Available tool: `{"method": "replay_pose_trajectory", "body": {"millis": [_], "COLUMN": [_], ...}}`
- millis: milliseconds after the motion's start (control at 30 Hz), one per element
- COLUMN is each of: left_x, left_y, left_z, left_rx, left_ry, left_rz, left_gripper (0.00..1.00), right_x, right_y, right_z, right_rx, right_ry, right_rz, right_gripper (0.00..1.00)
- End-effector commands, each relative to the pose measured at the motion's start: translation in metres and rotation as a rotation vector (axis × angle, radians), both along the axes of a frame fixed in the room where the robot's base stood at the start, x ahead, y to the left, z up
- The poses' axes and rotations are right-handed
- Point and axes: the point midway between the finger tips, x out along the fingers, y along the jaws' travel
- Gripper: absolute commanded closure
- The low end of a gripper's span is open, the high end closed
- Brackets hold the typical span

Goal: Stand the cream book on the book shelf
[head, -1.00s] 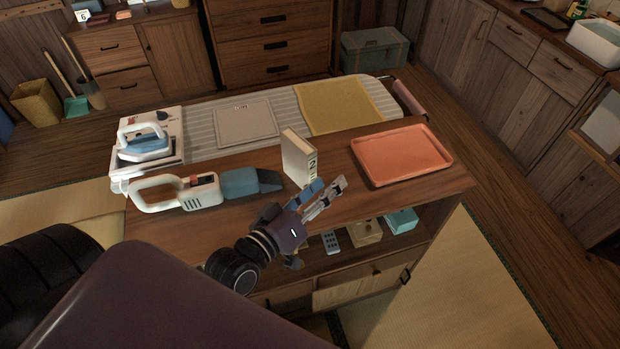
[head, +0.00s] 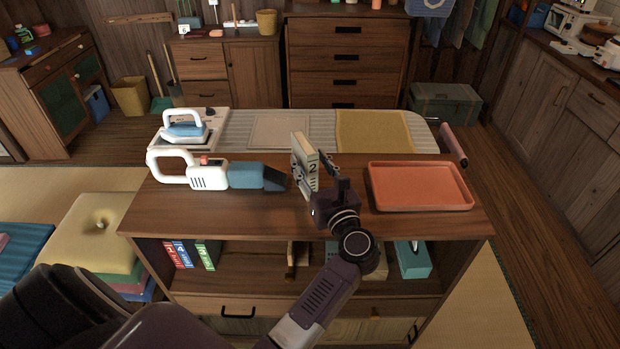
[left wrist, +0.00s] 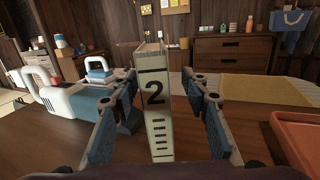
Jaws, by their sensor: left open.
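The cream book (head: 305,163) stands upright on the wooden top, its spine marked "2" facing me. My left gripper (head: 317,172) is open at the book, with a finger to each side of it. In the left wrist view the book (left wrist: 155,105) stands between the two open fingers (left wrist: 158,125), with gaps on both sides. The book shelf (head: 255,268) is the open compartment under the top. Several books with red, blue and green spines (head: 190,254) stand at its left end. My right gripper is not in view.
A white and blue handheld vacuum (head: 210,176) lies left of the cream book. An orange tray (head: 420,207) lies to the right. An iron (head: 184,124) stands behind the vacuum. A teal box (head: 412,262) sits on the shelf's right side. Shelf room beside the coloured books is clear.

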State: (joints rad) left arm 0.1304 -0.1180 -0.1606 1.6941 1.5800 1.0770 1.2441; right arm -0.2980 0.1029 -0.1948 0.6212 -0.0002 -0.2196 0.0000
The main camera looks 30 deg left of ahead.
Motion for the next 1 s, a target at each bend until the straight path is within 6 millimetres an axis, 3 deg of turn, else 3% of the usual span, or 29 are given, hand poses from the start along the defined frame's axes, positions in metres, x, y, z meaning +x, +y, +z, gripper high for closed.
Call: {"method": "replay_pose_trajectory", "body": {"millis": [100, 433, 700, 1000], "left_x": [0.002, 0.024, 0.044, 0.046], "left_y": [0.004, 0.034, 0.062, 0.064], "left_z": [-0.008, -0.003, -0.005, -0.007], "left_rx": [-0.051, -0.049, -0.051, -0.053], "left_ry": [-0.011, -0.010, -0.010, -0.010], "left_rz": [0.023, 0.024, 0.023, 0.023], "left_gripper": [0.58, 0.58, 0.58, 0.61], "right_x": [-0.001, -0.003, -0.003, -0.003], "right_y": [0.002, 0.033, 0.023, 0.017], "right_z": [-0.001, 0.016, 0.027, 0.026], "right_rx": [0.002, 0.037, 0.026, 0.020], "right_ry": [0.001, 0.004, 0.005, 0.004], "right_rz": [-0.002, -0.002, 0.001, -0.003], "right_gripper": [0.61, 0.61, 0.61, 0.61]}}
